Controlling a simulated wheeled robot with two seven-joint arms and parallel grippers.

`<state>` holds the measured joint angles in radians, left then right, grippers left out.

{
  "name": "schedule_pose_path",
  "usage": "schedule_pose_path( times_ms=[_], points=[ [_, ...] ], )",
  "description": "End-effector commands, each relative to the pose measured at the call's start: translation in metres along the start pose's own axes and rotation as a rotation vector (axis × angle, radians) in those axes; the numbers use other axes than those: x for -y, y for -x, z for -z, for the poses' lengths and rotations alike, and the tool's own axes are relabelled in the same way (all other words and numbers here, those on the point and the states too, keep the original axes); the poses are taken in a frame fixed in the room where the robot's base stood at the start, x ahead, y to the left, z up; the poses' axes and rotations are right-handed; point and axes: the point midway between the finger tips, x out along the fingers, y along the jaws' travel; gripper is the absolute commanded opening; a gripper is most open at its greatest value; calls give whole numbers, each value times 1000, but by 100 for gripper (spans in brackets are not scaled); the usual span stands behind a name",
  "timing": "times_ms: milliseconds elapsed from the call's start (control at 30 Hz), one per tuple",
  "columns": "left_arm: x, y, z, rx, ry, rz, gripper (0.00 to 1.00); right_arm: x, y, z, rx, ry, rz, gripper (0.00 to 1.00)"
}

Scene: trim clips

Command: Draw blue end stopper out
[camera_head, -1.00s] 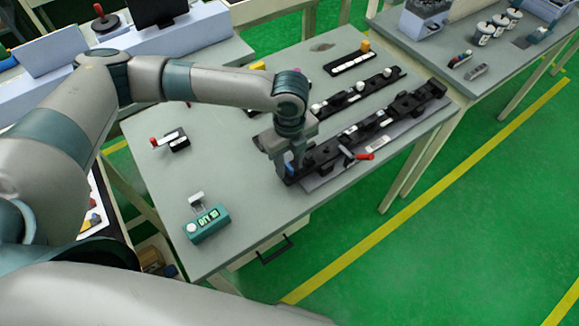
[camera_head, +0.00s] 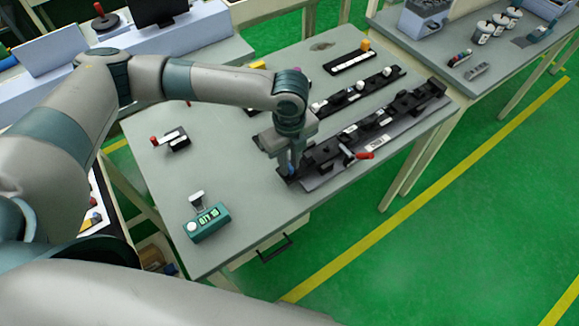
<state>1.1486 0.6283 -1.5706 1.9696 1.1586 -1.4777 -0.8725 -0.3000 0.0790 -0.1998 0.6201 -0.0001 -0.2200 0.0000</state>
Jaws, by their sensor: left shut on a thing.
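The blue end stopper (camera_head: 291,169) shows as a small patch of blue between the fingers of my left gripper (camera_head: 288,171). The gripper points down and is shut on the stopper at the near left end of the long black fixture (camera_head: 325,153). The gripper hides most of the stopper, so I cannot tell whether it is still seated in the fixture. My right gripper is not in view.
A red-handled clamp (camera_head: 364,156) sticks out on the fixture's right side. Other black strips with white parts (camera_head: 360,88) lie behind. A teal device (camera_head: 207,223) stands at the front left, and a small red-knobbed block (camera_head: 171,140) lies left. The table (camera_head: 235,195) is bare between them.

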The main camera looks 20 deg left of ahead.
Motion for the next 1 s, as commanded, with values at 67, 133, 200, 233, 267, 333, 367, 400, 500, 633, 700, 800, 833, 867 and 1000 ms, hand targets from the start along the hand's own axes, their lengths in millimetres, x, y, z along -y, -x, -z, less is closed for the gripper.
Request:
schedule_pose_path(
  times_ms=[67,133,200,233,267,333,367,400,500,633,700,800,833,867,1000],
  points=[
    [0,0,0,0,0,0,0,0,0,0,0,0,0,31],
    [0,0,0,0,0,0,33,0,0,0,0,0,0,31],
    [0,0,0,0,0,0,33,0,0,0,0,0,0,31],
    [0,0,0,0,0,0,33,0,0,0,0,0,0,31],
    [0,0,0,0,0,0,33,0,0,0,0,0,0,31],
    [0,0,0,0,0,0,33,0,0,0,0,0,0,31],
    [0,0,0,0,0,0,33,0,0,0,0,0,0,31],
    [0,0,0,0,0,0,33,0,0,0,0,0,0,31],
    [0,0,0,0,0,0,33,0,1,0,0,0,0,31],
    [0,1,0,0,0,0,33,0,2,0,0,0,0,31],
    [0,2,0,0,0,0,33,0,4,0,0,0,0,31],
    [0,3,0,0,0,0,33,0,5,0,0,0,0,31],
    [0,3,0,0,0,0,33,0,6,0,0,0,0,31],
    [0,3,0,0,0,0,33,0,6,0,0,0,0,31],
    [0,4,0,0,0,0,33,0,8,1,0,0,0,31]
  ],
)
